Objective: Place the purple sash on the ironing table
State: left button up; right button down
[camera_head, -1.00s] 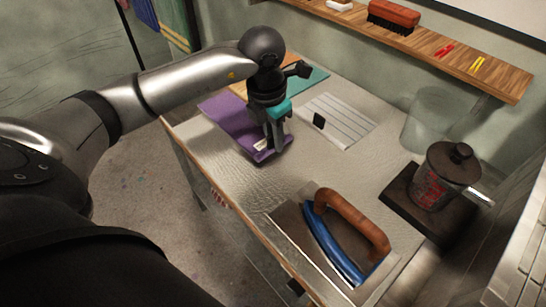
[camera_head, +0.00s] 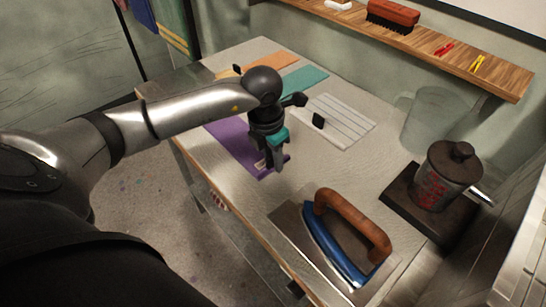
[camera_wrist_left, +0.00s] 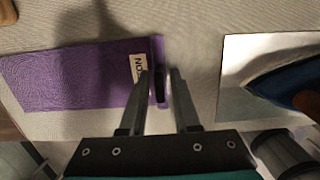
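The purple sash (camera_head: 232,143) lies flat on the ironing table (camera_head: 215,85), along its left side. In the left wrist view the sash (camera_wrist_left: 75,78) shows a pale lettered label and a dark upright tab (camera_wrist_left: 160,82) at its right end. My left gripper (camera_head: 269,166) is low over that end, pointing down. In the wrist view its fingers (camera_wrist_left: 161,75) stand apart on either side of the tab, with a visible gap. The gripper partly hides the sash end in the head view. My right gripper is not in view.
A blue iron with a wooden handle (camera_head: 352,222) rests on a plate at the near right. A metal pot (camera_head: 440,180) stands on a dark base at right. Orange (camera_head: 272,62) and teal (camera_head: 303,82) cloths and a striped sheet (camera_head: 345,118) lie behind. The middle is clear.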

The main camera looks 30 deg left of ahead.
pick_arm(q)
jog(key=shift+o, duration=1.4)
jog(key=shift+r, duration=0.1)
notch_tip(320, 180, up, 12)
jog(key=s+p, duration=0.1)
jog(key=shift+s+a, duration=0.2)
jog(key=shift+s, duration=0.05)
